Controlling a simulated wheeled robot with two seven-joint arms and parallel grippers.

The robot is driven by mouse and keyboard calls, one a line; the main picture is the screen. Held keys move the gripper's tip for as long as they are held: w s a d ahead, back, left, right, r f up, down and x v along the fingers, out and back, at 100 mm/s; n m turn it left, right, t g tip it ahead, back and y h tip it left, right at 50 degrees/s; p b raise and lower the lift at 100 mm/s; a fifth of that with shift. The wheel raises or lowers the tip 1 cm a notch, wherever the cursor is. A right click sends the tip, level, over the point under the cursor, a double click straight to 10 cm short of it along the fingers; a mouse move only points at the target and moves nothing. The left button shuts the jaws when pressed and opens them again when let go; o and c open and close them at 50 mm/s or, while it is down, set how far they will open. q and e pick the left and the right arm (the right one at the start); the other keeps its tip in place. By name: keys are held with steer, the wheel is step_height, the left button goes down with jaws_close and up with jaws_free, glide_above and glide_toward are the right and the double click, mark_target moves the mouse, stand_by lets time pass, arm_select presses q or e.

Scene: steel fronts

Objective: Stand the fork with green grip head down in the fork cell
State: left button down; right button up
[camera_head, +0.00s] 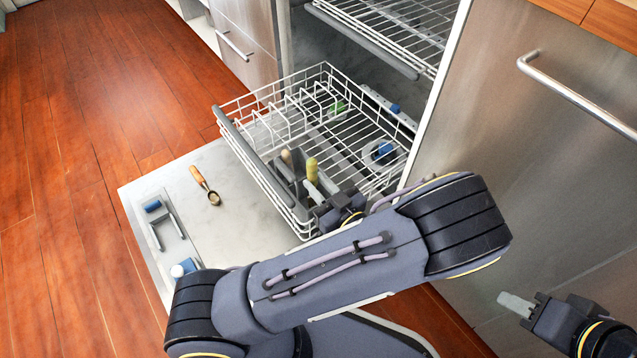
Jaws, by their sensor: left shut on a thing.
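A handle with a yellow-green grip (312,168), which I take to be the fork, stands grip up at the front of the lower rack. Its head is hidden. My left gripper (321,190) is at this handle, shut on it, with its fingers partly hidden by my own wrist and arm. The grey cutlery basket (283,172) is beside it in the rack, and a beige handle (286,157) stands up there. I cannot tell which cell the fork is over or in. My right gripper (517,305) is at the lower right, away from the rack; its finger gap is not clear.
The pulled-out rack (222,122) holds a green item (337,107) and a blue item (383,152). On the open door (240,215) lie a wooden-handled spoon (205,186) and the dispenser area (165,227). An upper rack (375,40) and a steel front (530,150) are close by.

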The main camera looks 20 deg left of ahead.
arm_select(q)
steer(key=c, duration=1.2)
jaws_free()
steer(key=p+v, duration=0.2)
steer(key=v, duration=0.6)
steer(key=shift+p, duration=0.35)
steer(key=shift+a, duration=0.1)
